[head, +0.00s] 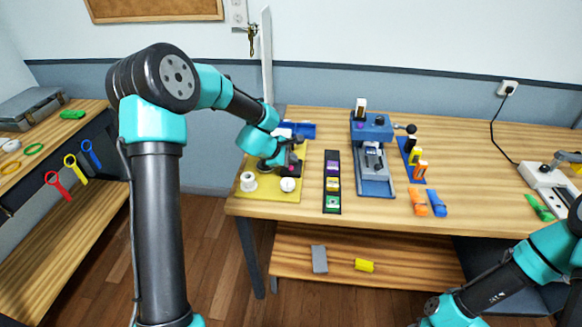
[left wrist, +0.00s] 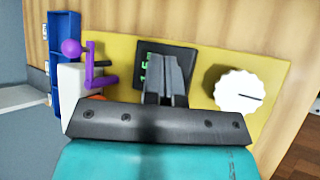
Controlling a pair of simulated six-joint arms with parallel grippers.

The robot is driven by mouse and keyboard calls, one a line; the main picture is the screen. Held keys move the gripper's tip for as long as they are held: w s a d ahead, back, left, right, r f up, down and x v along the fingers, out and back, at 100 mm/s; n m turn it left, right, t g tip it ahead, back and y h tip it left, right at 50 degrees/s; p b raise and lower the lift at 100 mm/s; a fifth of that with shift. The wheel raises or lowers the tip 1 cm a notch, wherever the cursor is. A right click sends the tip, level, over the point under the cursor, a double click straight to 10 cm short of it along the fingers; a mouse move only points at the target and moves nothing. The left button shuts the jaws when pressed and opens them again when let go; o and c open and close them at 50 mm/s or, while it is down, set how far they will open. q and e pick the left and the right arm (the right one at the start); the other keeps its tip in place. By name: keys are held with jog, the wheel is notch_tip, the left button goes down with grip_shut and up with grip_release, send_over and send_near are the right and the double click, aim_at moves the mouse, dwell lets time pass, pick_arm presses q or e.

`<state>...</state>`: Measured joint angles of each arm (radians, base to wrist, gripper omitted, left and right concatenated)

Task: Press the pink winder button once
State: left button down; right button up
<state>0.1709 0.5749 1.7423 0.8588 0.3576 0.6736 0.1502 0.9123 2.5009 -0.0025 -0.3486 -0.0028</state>
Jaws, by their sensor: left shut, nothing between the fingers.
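The black winder box (head: 297,171) sits on a yellow mat (head: 283,193) at the left end of the table. A small pink spot, likely the button (head: 291,168), shows on it just below my left fingers. My left gripper (head: 296,158) is shut and empty, pointing down over the box. In the left wrist view the shut fingers (left wrist: 168,65) cover much of the black box (left wrist: 185,55), whose green digits show beside them. The pink button is hidden there. I cannot tell whether the fingertips touch the box. My right gripper is out of view.
A white dial (left wrist: 238,91) stands beside the box, and a purple-knobbed crank (left wrist: 71,47) on the other side. A blue tray (head: 303,130) is behind. A black strip of coloured blocks (head: 332,181) lies to the right.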

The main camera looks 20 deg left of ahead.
aim_at(291, 168)
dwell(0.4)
pick_arm(q)
jog(key=shift+f, duration=0.4)
jog(key=shift+f, duration=0.5)
dwell(0.9)
jog(key=shift+r, duration=0.9)
jog(key=shift+r, duration=0.15)
jog(key=shift+r, duration=2.4)
